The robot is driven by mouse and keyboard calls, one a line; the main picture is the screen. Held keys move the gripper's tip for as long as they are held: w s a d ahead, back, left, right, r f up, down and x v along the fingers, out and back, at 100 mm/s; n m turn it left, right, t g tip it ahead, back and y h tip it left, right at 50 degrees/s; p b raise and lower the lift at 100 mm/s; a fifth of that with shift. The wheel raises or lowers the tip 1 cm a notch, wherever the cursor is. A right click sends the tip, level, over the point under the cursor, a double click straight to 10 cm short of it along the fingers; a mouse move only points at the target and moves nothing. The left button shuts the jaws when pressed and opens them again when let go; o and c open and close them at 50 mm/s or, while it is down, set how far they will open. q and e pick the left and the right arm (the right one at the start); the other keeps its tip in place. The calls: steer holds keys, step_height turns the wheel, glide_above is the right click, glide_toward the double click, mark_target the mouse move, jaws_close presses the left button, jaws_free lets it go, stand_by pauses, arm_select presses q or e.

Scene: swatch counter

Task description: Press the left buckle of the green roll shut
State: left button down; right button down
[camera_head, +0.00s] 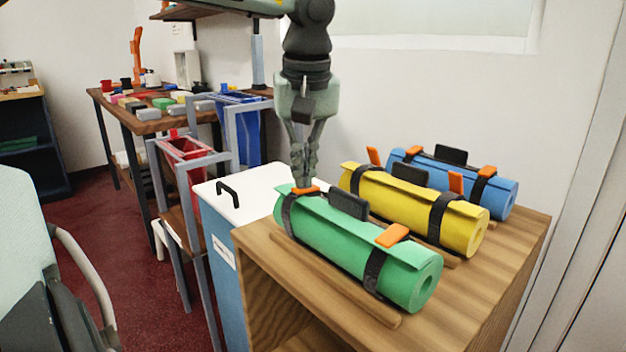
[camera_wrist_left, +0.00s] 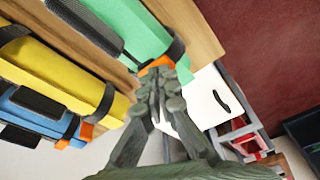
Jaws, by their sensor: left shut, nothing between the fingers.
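The green roll (camera_head: 335,235) lies on the wooden cabinet top, held by two black straps with orange buckles. Its left buckle (camera_head: 314,189) is under my left gripper (camera_head: 304,183), which points straight down with closed, empty fingers. The fingertips appear to touch the buckle and hide part of it, so whether it is fully down is hard to tell. In the left wrist view the buckle (camera_wrist_left: 155,66) shows just beyond the fingertips (camera_wrist_left: 160,80), on the green roll (camera_wrist_left: 135,25). The green roll's right buckle (camera_head: 392,235) lies near flat. My right gripper is not in view.
Behind lie a yellow roll (camera_head: 415,205) with upright orange buckles and a blue roll (camera_head: 430,168). A black handle block (camera_head: 348,205) sits on the green roll near the gripper. A white-lidded bin (camera_head: 250,200) stands to the left, against the cabinet (camera_head: 490,285).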

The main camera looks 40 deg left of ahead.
arm_select(q)
steer(key=shift+f, duration=0.25)
steer(key=shift+r, duration=0.1)
step_height(320, 180, up, 8)
steer(key=p, duration=0.7)
stand_by(0.6)
